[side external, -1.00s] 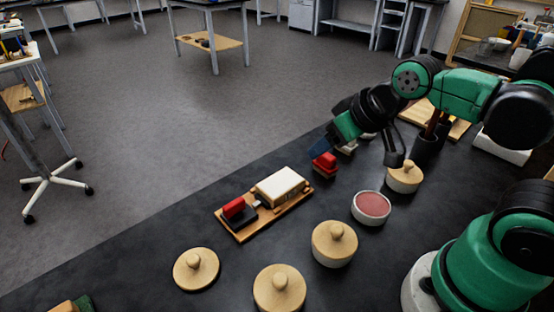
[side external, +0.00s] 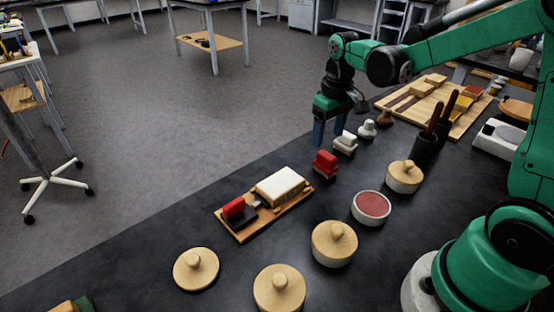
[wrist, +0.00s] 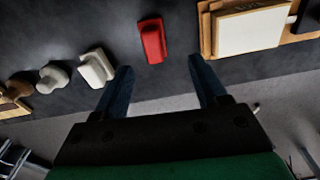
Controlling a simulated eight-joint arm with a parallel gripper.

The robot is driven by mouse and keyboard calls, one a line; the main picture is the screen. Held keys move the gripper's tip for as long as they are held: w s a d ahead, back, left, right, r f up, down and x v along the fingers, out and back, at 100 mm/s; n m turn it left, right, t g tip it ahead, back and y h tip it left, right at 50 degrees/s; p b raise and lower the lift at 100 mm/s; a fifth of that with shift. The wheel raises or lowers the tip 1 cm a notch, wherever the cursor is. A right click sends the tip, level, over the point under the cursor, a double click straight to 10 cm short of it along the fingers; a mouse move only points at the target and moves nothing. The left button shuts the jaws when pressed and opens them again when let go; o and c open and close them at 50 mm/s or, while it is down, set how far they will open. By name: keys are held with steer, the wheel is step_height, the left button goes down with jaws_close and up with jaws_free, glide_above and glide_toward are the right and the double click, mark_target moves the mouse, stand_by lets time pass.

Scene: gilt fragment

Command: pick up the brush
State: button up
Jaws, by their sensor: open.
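Two brown-handled tools (side external: 434,119) stand upright in a dark cup (side external: 424,152) on the black table; they look like brushes, but their lower ends are hidden. I cannot tell for certain which thing is the brush. My gripper (side external: 329,136) points down at the table's far edge, left of the cup and clear of it. It is open and empty; both fingers (wrist: 160,75) show apart in the wrist view. A red block-shaped piece (side external: 325,162) lies near the fingers and shows beyond them in the wrist view (wrist: 152,40).
A white piece (side external: 345,143) and a knobbed white piece (side external: 367,129) lie right of my gripper. A wooden board (side external: 458,131) holds several blocks. A wooden tray (side external: 242,236) bears red and white items. Lidded round pots (side external: 334,252) and a red-filled dish (side external: 371,217) stand nearer.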

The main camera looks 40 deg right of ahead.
mark_target(327, 154)
steer(key=shift+w+d+f+g, duration=0.2)
steer(key=shift+d+f+g, duration=0.1)
steer(key=shift+d+f, duration=0.3)
steer(key=shift+f, duration=2.85)
steer(key=shift+a, duration=0.1)
jaws_close()
steer(key=shift+r, duration=0.1)
step_height(327, 154, up, 20)
